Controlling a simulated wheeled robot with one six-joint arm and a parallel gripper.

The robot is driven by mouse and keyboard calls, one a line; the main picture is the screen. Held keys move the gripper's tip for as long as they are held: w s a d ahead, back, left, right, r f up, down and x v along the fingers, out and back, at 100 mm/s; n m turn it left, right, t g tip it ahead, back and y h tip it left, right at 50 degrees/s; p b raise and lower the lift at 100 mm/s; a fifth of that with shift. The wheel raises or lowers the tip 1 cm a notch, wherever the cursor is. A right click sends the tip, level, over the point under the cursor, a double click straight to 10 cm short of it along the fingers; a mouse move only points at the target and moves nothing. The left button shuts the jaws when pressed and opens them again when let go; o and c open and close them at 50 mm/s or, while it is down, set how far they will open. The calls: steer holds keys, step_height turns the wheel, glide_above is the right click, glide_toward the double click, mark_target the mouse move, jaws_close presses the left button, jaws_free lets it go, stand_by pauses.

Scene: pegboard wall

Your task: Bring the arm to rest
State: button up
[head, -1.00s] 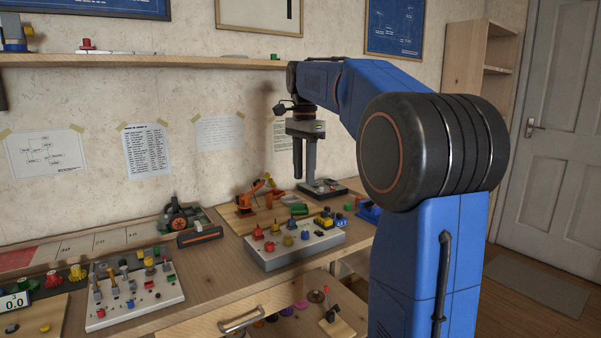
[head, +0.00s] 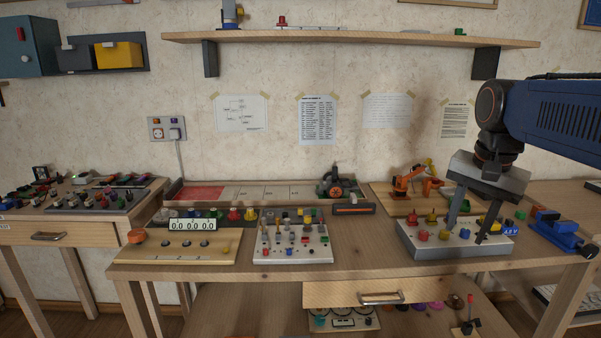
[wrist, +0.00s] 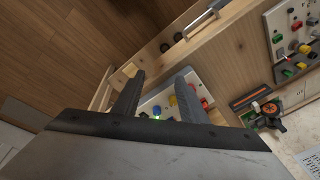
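My gripper (head: 467,213) hangs at the right of the head view, fingers pointing down. Its two fingers are spread apart with nothing between them, so it is open and empty. In front of or above it in the picture is the grey box with coloured knobs (head: 412,241); the fingers overlap the box in the head view, and I cannot tell the exact gap. In the wrist view the open fingers (wrist: 157,95) frame part of the same box (wrist: 154,103). My blue arm reaches in from the right edge.
The workbench (head: 365,262) also bears a white switch panel (head: 263,255), a counter board (head: 170,248), an orange robot model (head: 404,182) and a blue vise (head: 556,232). A shelf (head: 350,40) runs along the wall above. A drawer (head: 340,293) sits under the bench's front edge.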

steer(key=s+a+f+n+t, duration=0.1)
steer(key=s+a+f+n, duration=0.1)
steer(key=s+f+n, duration=0.2)
steer(key=s+a+f+n+t, duration=0.1)
steer(key=s+a+f+n, duration=0.2)
steer(key=s+f, duration=0.8)
steer(key=shift+s+a+f+n, duration=0.25)
steer(key=shift+a+f+n, duration=0.1)
steer(key=shift+f+n, duration=0.65)
steer(key=shift+r, duration=0.1)
stand_by(2.2)
